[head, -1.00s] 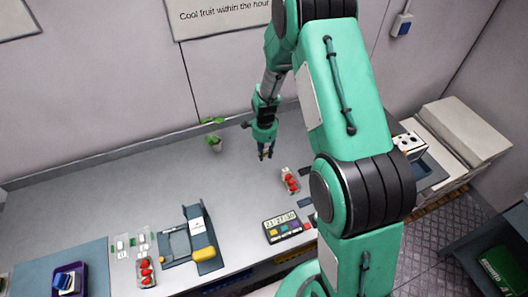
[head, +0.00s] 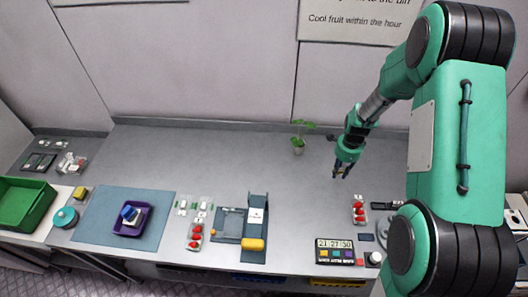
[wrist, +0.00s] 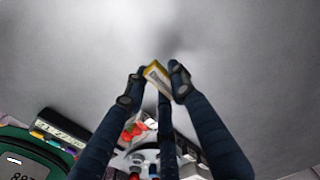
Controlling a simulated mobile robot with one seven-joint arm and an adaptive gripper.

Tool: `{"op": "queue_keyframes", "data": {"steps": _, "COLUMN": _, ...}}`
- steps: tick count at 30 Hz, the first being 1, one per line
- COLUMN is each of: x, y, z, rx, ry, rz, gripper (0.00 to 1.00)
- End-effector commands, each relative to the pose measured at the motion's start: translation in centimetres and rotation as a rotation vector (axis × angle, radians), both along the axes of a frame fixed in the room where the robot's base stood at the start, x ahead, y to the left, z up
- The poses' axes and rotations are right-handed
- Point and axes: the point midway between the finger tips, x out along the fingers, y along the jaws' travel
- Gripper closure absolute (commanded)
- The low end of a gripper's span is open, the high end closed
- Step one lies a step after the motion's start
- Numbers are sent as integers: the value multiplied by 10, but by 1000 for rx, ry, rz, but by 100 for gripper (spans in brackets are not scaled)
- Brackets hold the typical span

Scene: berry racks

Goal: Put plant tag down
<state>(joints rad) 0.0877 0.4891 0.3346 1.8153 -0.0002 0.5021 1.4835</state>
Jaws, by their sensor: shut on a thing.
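My gripper (head: 342,172) is above the grey bench, right of a small potted plant and behind a clear punnet of red berries. In the wrist view its dark fingers (wrist: 158,82) are closed around a small yellow and white piece (wrist: 155,74), apparently the plant tag. The tag's lower part is hidden between the fingers, and any writing is too small to read. In the head view the tag is too small to make out. The bare grey bench top (head: 235,165) lies beyond and to the left of my gripper.
The potted plant (head: 298,149) stands near the back wall. A blue-grey weighing stand (head: 228,224), another berry punnet (head: 195,236) and a purple tray (head: 132,221) lie leftward. Mid-bench is clear.

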Motion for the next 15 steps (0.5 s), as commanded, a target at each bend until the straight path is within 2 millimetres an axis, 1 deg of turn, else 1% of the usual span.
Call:
{"op": "queue_keyframes", "data": {"steps": 5, "x": 10, "y": 36, "z": -4, "rx": 0, "ry": -2, "rz": 6, "gripper": 86}}
{"op": "queue_keyframes", "data": {"steps": 8, "x": 15, "y": 63, "z": -5, "rx": 0, "ry": -3, "rz": 7, "gripper": 86}}
{"op": "queue_keyframes", "data": {"steps": 14, "x": 22, "y": 126, "z": -6, "rx": 0, "ry": -3, "rz": 7, "gripper": 86}}
{"op": "queue_keyframes", "data": {"steps": 15, "x": 23, "y": 139, "z": -6, "rx": 0, "ry": -3, "rz": 8, "gripper": 86}}
